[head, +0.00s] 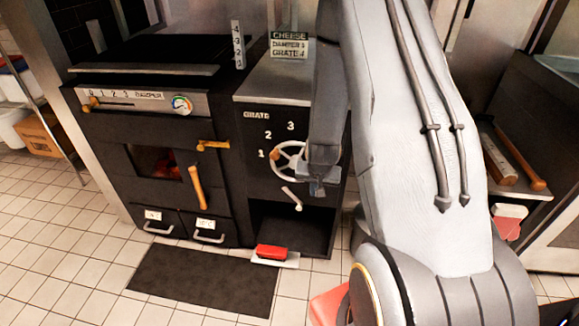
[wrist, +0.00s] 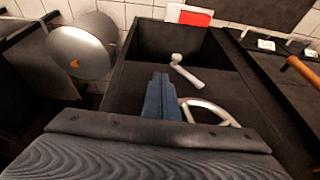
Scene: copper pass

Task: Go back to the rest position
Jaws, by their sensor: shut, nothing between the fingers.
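My gripper (head: 317,187) hangs in front of the dark grate cabinet (head: 257,178), at the right of the spoked handwheel (head: 290,160). Its fingers are together with nothing between them. In the wrist view my gripper (wrist: 162,92) points toward the cabinet face, and the handwheel (wrist: 212,113) shows partly behind it. A pale crank handle (wrist: 186,75) sticks out near the fingertips; it also shows in the head view (head: 292,198). I cannot tell whether the fingers touch the wheel.
A black oven (head: 150,165) with a wooden-handled door stands at left. A red-and-white block (head: 272,254) lies at the cabinet's open bottom, near a dark floor mat (head: 205,280). A shelf with a wooden roller (head: 519,160) is at right.

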